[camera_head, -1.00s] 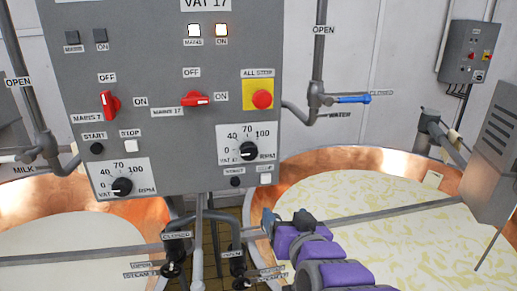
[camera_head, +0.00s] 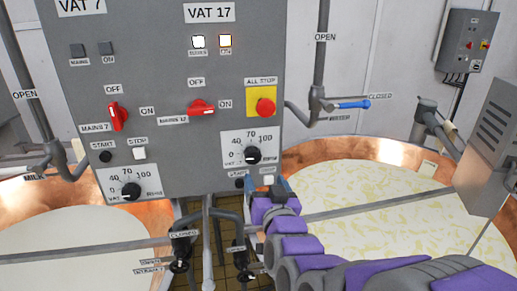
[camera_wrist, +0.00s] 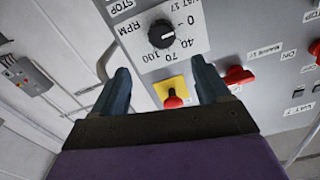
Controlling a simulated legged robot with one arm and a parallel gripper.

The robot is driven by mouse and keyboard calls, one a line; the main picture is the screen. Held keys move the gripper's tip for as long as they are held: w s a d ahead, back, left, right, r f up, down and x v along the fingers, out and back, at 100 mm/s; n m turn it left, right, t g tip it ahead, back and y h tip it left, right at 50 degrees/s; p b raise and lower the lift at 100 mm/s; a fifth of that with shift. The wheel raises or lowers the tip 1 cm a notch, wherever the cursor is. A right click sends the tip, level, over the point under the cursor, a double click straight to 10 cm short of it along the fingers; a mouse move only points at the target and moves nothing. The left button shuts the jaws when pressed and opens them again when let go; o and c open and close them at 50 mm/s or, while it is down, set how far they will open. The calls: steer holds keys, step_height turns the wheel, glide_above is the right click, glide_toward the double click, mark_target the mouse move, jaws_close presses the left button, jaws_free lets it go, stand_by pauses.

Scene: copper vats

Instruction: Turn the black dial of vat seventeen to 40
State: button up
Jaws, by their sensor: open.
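The black dial of vat 17 (camera_head: 253,155) sits on a white scale plate marked 0, 40, 70, 100 at the lower right of the grey panel (camera_head: 160,75). Its white mark is too small to read surely against the scale. In the wrist view the dial (camera_wrist: 162,34) appears turned over, just beyond the gap between the fingertips. My gripper (camera_head: 268,187) is open and empty, just below and right of the dial, apart from it. Its two fingers also show in the wrist view (camera_wrist: 161,70), spread wide.
The red all-stop button (camera_head: 265,107) on its yellow plate is above the dial. The red mains 17 switch (camera_head: 201,108) is up left. A similar vat 7 dial (camera_head: 131,191) is lower left. Start and stop buttons lie just below the dial. A copper vat (camera_head: 300,160) stands right.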

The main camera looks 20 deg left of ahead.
mark_target(253, 159)
steer(key=p+x, duration=0.2)
steer(key=x, duration=0.2)
steer(key=a+p+x, duration=0.1)
steer(key=p+x, duration=0.1)
steer(key=x, duration=0.2)
steer(key=s+p+x, duration=0.1)
steer(key=p+x, duration=0.1)
steer(key=x, duration=0.2)
steer(key=shift+w+a+f, duration=0.1)
steer(key=shift+a+f, duration=0.15)
steer(key=shift+a, duration=0.2)
steer(key=shift+d+r, duration=0.15)
steer(key=shift+w+d+r, duration=0.1)
steer(key=shift+w+d, duration=0.6)
steer(key=shift+d, duration=0.3)
steer(key=shift+s+a+r, duration=0.1)
steer(key=shift+s+a, duration=0.1)
steer(key=shift+a+f, duration=0.2)
steer(key=shift+a, duration=0.55)
steer(key=c, duration=0.4)
steer(key=shift+w+d, duration=0.15)
steer(key=shift+d, duration=0.1)
steer(key=c, duration=0.4)
steer(key=shift+f, duration=0.1)
steer(key=shift+c, duration=1.2)
